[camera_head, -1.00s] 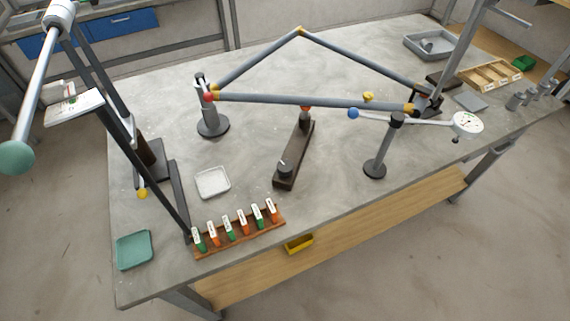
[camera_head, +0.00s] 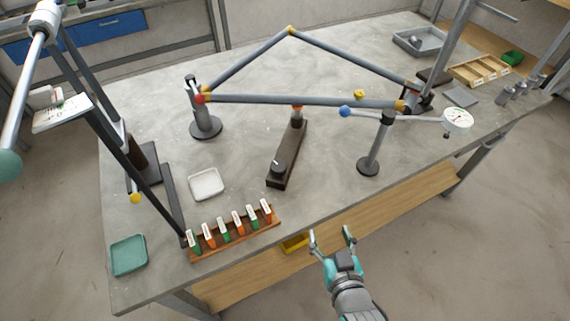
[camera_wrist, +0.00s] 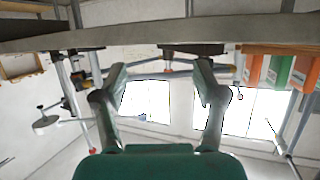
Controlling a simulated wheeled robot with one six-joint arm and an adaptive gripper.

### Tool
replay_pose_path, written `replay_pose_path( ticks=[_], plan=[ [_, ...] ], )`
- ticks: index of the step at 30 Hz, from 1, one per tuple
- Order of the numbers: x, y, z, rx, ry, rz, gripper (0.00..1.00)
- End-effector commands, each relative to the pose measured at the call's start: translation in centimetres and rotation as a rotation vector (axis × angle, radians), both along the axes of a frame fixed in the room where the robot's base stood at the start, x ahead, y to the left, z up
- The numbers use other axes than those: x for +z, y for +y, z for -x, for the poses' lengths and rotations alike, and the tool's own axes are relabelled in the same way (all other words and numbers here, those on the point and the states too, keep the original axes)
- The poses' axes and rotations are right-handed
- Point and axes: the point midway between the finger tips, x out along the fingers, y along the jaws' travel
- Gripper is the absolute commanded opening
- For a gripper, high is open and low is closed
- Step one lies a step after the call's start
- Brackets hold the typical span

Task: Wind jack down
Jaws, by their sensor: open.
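The jack (camera_head: 288,155) is a dark narrow base on the grey table, with a dark round knob (camera_head: 277,168) at its near end and an orange tip (camera_head: 297,107) at its far end. The tip meets or sits just under the lower bar (camera_head: 300,100) of a grey triangular tube frame; I cannot tell if they touch. My gripper (camera_head: 331,237) is open and empty, off the table's front edge, nearer than the jack and to its right. Its spread fingers also show in the wrist view (camera_wrist: 160,72). The knob cannot be made out clearly there.
A rack of orange and green tagged pieces (camera_head: 233,236) stands at the front edge, left of my gripper. A dial gauge (camera_head: 457,119) on an arm and a post (camera_head: 373,150) stand right of the jack. A white tray (camera_head: 206,184) lies left. Table between jack and post is clear.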

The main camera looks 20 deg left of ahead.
Motion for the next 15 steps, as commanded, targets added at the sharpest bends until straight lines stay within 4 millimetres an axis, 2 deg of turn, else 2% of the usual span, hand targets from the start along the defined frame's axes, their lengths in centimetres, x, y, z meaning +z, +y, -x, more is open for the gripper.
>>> replay_pose_path(
  ticks=[3,9,15],
  plan=[
    [2.1,3.5,-2.3,0.058,-0.001,0.003,0.72],
    [5.4,8.5,-4.6,0.14,0.011,0.014,0.72],
    [7.3,11.1,-5.4,0.183,0.019,0.024,0.72]
  ],
)
